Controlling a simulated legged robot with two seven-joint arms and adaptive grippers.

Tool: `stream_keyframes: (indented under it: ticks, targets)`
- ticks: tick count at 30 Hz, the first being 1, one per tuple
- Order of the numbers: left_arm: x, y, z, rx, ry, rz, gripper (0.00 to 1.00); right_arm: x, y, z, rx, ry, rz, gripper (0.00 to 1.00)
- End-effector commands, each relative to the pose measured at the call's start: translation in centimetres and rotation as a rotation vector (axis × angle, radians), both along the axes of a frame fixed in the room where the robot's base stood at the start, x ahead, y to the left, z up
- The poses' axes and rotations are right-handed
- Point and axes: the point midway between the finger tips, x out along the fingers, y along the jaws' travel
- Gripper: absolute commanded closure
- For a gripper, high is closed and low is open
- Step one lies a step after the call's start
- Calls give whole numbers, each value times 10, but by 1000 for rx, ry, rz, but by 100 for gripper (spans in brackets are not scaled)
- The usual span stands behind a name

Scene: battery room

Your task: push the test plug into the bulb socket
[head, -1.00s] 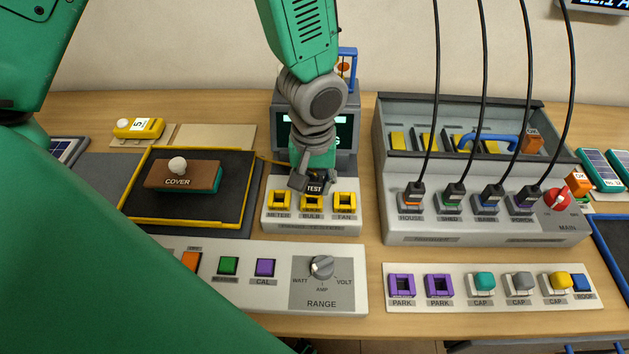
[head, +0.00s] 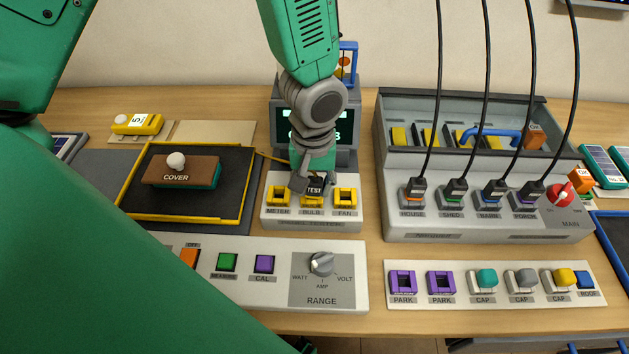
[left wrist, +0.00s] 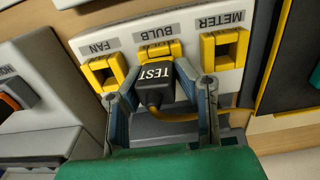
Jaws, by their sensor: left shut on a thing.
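My left gripper (head: 313,186) points down over the tester panel and is shut on the black test plug (head: 315,191). The plug's TEST label faces up, and a yellow cable runs from it. The plug is at the yellow bulb socket (head: 312,203), between the meter socket (head: 279,197) and the fan socket (head: 345,198). In the left wrist view, the plug (left wrist: 154,84) sits between my fingers and covers part of the bulb socket (left wrist: 160,50). I cannot tell how deep it is in. My right gripper is not in view.
A grey tester with a screen (head: 340,127) stands behind the sockets. A grey box (head: 440,232) with several black plugs and hanging cables is on the right. A range knob panel (head: 345,295) lies in front, and a COVER block (head: 180,172) sits on the tray to the left.

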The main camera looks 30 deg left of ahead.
Motion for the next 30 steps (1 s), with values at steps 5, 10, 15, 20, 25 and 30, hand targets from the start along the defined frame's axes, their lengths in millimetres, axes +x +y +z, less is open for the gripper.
stream_keyframes:
  ticks: [5,10,15,20,25,30]
  targets:
    - [0,0,0,1,-1,0,65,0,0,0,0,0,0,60]
    - [0,0,1,0,0,0,65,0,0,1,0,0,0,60]
    - [0,0,11,1,-1,0,65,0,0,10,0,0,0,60]
    - [0,0,25,1,-1,2,65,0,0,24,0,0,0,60]
    - [0,0,38,1,-1,0,65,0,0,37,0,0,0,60]
    - [0,0,52,1,-1,0,65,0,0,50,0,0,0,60]
